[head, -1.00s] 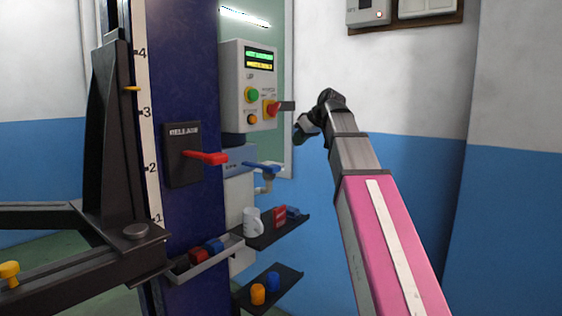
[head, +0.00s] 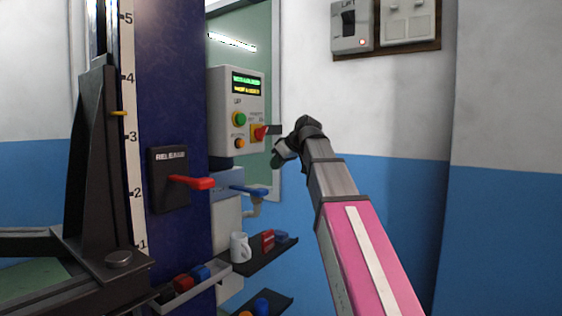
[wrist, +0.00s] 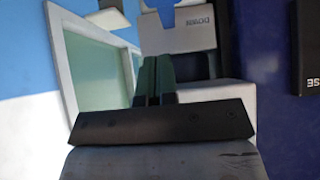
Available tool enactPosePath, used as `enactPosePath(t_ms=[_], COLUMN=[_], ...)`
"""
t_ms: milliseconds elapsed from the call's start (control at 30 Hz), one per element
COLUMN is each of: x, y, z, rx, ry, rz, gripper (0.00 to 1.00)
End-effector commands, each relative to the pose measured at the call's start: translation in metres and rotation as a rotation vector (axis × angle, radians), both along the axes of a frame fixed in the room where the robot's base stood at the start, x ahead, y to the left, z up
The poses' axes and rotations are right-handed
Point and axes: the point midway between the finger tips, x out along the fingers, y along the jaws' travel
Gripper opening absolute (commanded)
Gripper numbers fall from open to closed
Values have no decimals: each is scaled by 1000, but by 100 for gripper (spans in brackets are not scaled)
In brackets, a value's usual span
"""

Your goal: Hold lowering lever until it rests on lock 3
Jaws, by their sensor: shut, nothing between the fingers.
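A blue lever (head: 249,190) sticks out from a pale box under the control panel, on the right of the dark blue column. I cannot tell for sure that it is the lowering lever. A red lever (head: 192,182) stands out from a black plate marked RELEASE. The lift's number scale (head: 132,160) runs up the column, and a yellow pointer (head: 119,113) sits between marks 3 and 4. My gripper (head: 279,160) is shut and empty, just right of the control panel and apart from both levers. In the wrist view its dark fingers (wrist: 154,82) are together before a pale box (wrist: 180,35) with blurred lettering.
The control panel (head: 238,112) carries a lit display, a green button and a red switch close to my gripper. A mug (head: 240,247) stands on a small shelf below the blue lever. A tray (head: 200,287) holds small blocks. A black lift carriage (head: 95,190) fills the left.

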Motion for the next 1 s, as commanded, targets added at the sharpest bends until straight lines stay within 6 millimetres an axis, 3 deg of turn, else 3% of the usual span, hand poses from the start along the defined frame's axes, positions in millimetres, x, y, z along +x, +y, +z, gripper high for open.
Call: enactPosePath(t_ms=[267, 500, 1000], x=[23, 21, 22], y=[29, 28, 28], z=[-37, -67, -76], rx=[-1, -1, 0], ry=[2, 1, -1], rz=[1, 0, -1], gripper=[0, 0, 0])
